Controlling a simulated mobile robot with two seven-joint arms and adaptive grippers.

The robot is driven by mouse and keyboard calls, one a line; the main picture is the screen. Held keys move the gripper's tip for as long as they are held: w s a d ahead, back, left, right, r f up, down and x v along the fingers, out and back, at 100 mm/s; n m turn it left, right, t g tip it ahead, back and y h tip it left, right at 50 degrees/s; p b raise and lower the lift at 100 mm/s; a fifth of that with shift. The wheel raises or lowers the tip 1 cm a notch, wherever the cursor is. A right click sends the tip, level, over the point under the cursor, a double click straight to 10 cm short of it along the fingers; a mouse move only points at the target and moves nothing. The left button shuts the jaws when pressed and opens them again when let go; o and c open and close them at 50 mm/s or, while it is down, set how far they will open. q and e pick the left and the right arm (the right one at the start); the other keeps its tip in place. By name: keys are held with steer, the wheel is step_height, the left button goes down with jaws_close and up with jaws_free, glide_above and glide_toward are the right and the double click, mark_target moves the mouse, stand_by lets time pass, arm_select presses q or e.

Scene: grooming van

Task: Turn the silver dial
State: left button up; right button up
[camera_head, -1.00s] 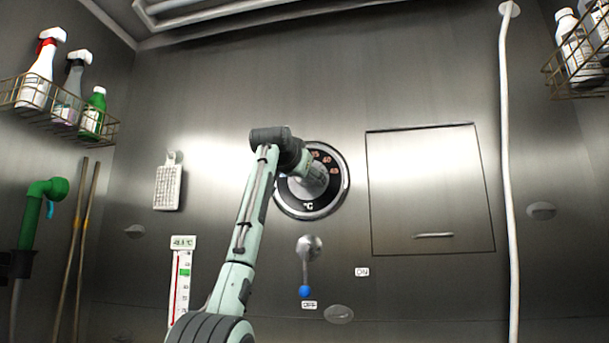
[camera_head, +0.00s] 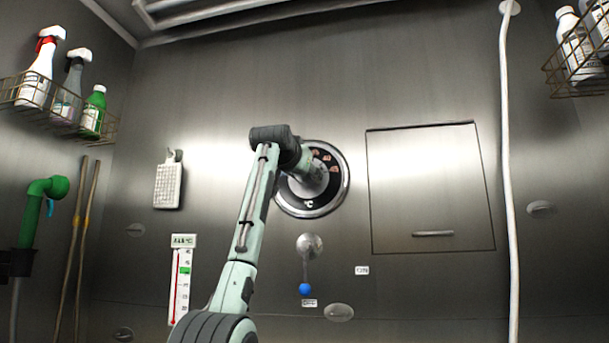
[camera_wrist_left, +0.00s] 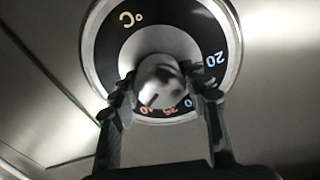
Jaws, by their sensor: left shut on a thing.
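The silver dial (camera_wrist_left: 158,84) is a round knob at the centre of a black ring (camera_head: 329,197) with orange and white numbers and a °C mark, set in the steel wall. In the left wrist view my left gripper (camera_wrist_left: 160,92) has a finger on each side of the knob and is shut on it. In the head view my left arm reaches up to the dial and hides its left part, with the gripper itself largely hidden by the wrist. My right gripper is not in view.
Below the dial is a lever with a blue knob (camera_head: 305,289). A thermometer panel (camera_head: 181,276) is at lower left, a closed hatch (camera_head: 427,187) at right. A white pipe (camera_head: 508,190) runs down the right. Wire baskets with bottles (camera_head: 92,112) flank the upper corners.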

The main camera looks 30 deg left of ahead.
arm_select(q)
steer(key=n, duration=1.3)
steer(key=shift+n, duration=0.3)
steer(key=n, duration=0.3)
steer(key=shift+r+n+y, duration=0.1)
steer(key=shift+n+y, duration=0.2)
steer(key=shift+y, duration=0.1)
steer(key=n, duration=0.3)
steer(key=shift+n, duration=0.4)
steer(key=n, duration=0.6)
steer(key=shift+n, duration=0.3)
steer(key=o, duration=1.2)
steer(key=shift+s, duration=0.15)
steer(key=v, duration=1.2)
